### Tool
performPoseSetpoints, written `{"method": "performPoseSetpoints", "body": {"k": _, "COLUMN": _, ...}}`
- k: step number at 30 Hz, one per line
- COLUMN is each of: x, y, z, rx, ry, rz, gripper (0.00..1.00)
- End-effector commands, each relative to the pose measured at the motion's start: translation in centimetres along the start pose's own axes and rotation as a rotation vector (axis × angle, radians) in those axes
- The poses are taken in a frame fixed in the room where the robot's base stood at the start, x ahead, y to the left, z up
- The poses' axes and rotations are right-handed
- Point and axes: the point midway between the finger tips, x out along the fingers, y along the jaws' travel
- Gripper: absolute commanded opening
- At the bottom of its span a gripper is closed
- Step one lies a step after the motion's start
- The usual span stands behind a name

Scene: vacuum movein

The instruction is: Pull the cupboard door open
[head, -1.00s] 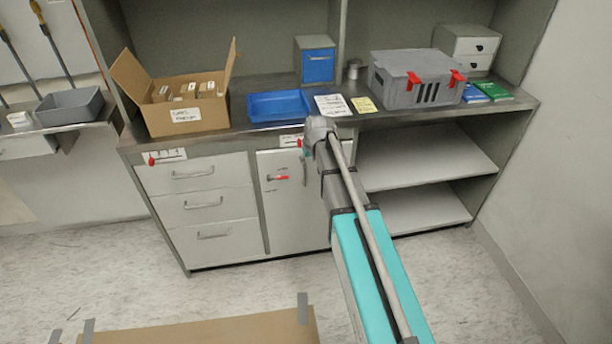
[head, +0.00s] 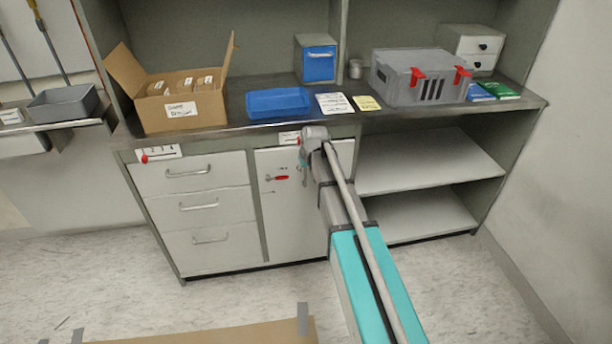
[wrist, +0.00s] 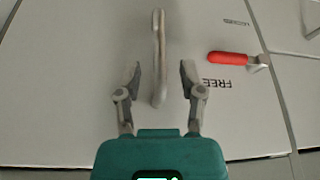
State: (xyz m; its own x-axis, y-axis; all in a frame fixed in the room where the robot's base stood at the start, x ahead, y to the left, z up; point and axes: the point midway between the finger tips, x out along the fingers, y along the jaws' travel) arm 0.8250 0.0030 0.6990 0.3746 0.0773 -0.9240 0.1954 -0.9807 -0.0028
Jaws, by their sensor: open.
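The pale grey cupboard door (head: 280,222) stands shut beside the drawers in the head view. It fills much of the wrist view as a pale panel (wrist: 70,70). Its metal bar handle (wrist: 158,30) runs upright in the wrist view. My gripper (wrist: 160,74) is open, with one finger on each side of the handle's lower part and a gap to both. A red lever (wrist: 230,58) sits right of the handle, by the printed word "FREE". The lever (head: 278,178) lies level in the head view. There my arm's end hides part of the door.
Drawers (head: 197,205) stand left of the door and open shelves (head: 425,165) to its right. The counter above holds an open carton (head: 180,112), a blue tray (head: 278,103) and a grey case (head: 415,78). A cardboard sheet (head: 210,330) lies on the floor in front.

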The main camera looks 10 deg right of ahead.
Motion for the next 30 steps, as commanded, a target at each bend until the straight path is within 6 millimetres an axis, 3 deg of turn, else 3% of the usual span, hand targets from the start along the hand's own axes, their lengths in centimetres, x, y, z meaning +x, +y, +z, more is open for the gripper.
{"method": "performPoseSetpoints", "body": {"k": 4, "x": 0.87, "y": 0.02, "z": 0.03, "rx": 0.000, "ry": 0.000, "rz": 0.000, "gripper": 0.51}}
{"method": "performPoseSetpoints", "body": {"k": 17, "x": 1.02, "y": 0.05, "z": 0.00, "rx": 0.001, "ry": 0.000, "rz": 0.000, "gripper": 0.51}}
{"method": "performPoseSetpoints", "body": {"k": 18, "x": 1.02, "y": 0.05, "z": 0.00, "rx": 0.001, "ry": 0.000, "rz": 0.000, "gripper": 0.49}}
{"method": "performPoseSetpoints", "body": {"k": 26, "x": 1.02, "y": 0.06, "z": 0.02, "rx": 0.001, "ry": 0.000, "rz": 0.000, "gripper": 0.01}}
{"method": "performPoseSetpoints", "body": {"k": 30, "x": 1.02, "y": 0.07, "z": 0.02, "rx": 0.001, "ry": 0.000, "rz": 0.000, "gripper": 0.00}}
